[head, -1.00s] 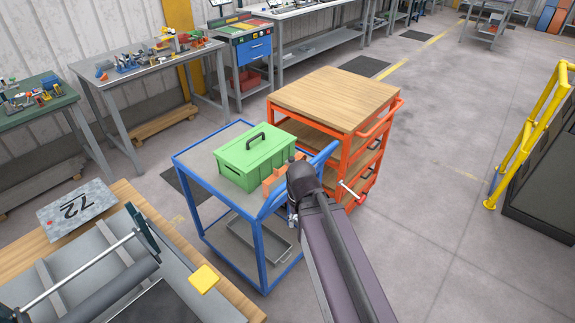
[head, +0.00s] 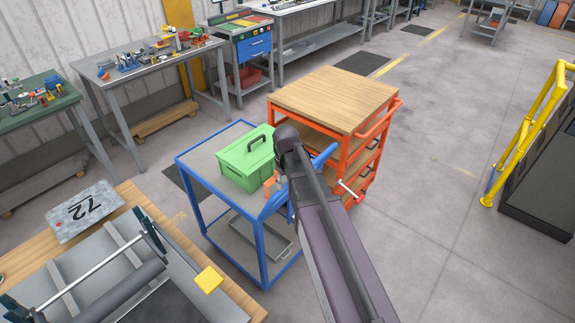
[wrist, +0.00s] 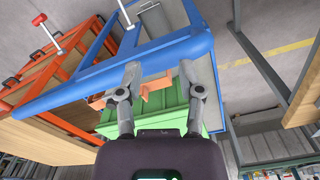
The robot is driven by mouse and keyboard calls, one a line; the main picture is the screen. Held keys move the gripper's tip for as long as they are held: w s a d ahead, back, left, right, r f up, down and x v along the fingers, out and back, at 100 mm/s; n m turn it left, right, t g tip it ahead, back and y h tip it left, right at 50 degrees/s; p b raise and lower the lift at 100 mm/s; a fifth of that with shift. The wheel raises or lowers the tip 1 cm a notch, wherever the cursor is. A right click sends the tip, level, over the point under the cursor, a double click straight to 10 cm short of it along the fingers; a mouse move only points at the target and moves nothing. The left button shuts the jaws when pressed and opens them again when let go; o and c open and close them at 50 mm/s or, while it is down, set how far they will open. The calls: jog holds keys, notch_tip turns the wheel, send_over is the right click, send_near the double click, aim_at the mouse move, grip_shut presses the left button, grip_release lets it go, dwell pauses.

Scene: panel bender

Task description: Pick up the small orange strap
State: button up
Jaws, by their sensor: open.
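The small orange strap (head: 270,187) is on the blue cart's top, beside the green toolbox (head: 240,165). My arm hides its right part in the head view. In the wrist view the strap (wrist: 156,83) shows between and beyond my fingers, in front of the green toolbox (wrist: 165,106). My gripper (wrist: 160,74) is open, with one finger on each side of the strap's visible part. I cannot tell how far the fingers are from it. In the head view my gripper is mostly hidden behind my arm.
The blue cart (head: 195,174) has a blue handle (wrist: 100,75) close to my fingers. An orange cart with a wooden top (head: 335,95) stands behind it. A wooden-topped bench (head: 165,225) with a yellow block (head: 208,280) is at the left front.

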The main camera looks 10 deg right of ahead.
jog(key=w+r+n+p, duration=0.2)
jog(key=w+r+n, duration=0.1)
jog(key=w, duration=1.3)
jog(key=shift+r+n, duration=0.2)
jog(key=shift+n, duration=0.4)
jog(key=shift+w+d, duration=0.1)
jog(key=b, duration=0.8)
send_near(271, 181)
jog(key=w+d+f, duration=0.1)
jog(key=d, duration=0.1)
jog(key=shift+w+d+f, duration=0.35)
jog(key=shift+w+f, duration=0.05)
jog(key=shift+f+b, duration=0.1)
jog(key=shift+b, duration=0.2)
jog(key=shift+a+f+b, duration=0.1)
jog(key=shift+f+b, duration=2.4)
grip_shut()
